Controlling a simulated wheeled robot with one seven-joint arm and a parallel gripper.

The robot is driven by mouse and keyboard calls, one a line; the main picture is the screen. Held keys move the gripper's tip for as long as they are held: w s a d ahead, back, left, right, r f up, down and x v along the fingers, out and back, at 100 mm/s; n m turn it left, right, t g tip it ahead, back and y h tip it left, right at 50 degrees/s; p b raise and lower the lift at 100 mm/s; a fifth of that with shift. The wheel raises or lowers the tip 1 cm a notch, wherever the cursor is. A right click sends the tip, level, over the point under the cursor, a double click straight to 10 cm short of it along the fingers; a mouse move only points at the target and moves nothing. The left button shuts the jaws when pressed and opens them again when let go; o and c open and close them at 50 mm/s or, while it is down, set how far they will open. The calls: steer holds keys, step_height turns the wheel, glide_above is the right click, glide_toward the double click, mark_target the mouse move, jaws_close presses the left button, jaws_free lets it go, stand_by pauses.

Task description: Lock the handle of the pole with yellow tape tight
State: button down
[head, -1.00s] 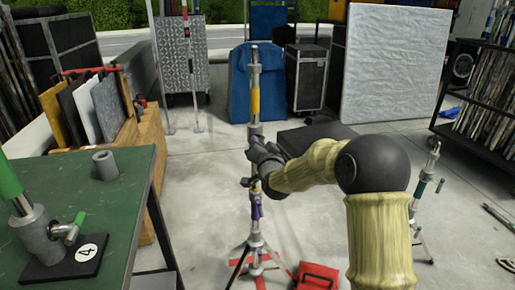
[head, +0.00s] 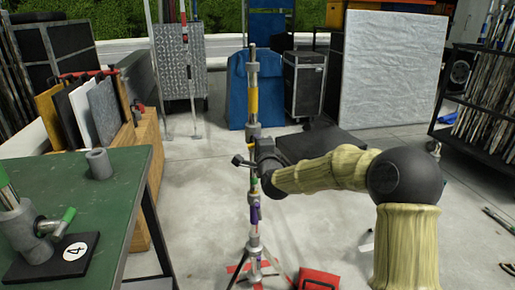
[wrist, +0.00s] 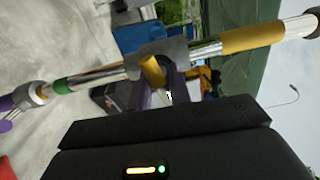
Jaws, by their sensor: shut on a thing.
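The pole (head: 253,73) with yellow tape (head: 252,100) stands upright on a tripod base in the head view. In the wrist view the pole runs across the picture, with the yellow tape (wrist: 252,38) to the right of a grey collar (wrist: 170,49). A short yellow handle (wrist: 152,73) sticks out from this collar toward my palm. My gripper (wrist: 160,84) has its two dark fingers around the handle and is shut on it. In the head view my gripper (head: 264,160) is at the pole below the tape; the grip itself is too small to see clearly there.
A green table (head: 95,222) with a numbered clamp stand (head: 50,258) is at the left. A red bag (head: 318,279) lies by the tripod feet. A black case (head: 304,82) and a white quilted panel (head: 388,70) stand behind.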

steer(key=m+b, duration=0.1)
steer(key=m, duration=0.3)
steer(key=shift+r, duration=0.1)
stand_by(0.3)
steer(key=c, duration=1.2)
jaws_free()
steer(key=p+v, duration=0.3)
steer(key=v, duration=1.4)
steer(key=shift+s, duration=0.2)
steer(key=shift+d, duration=0.1)
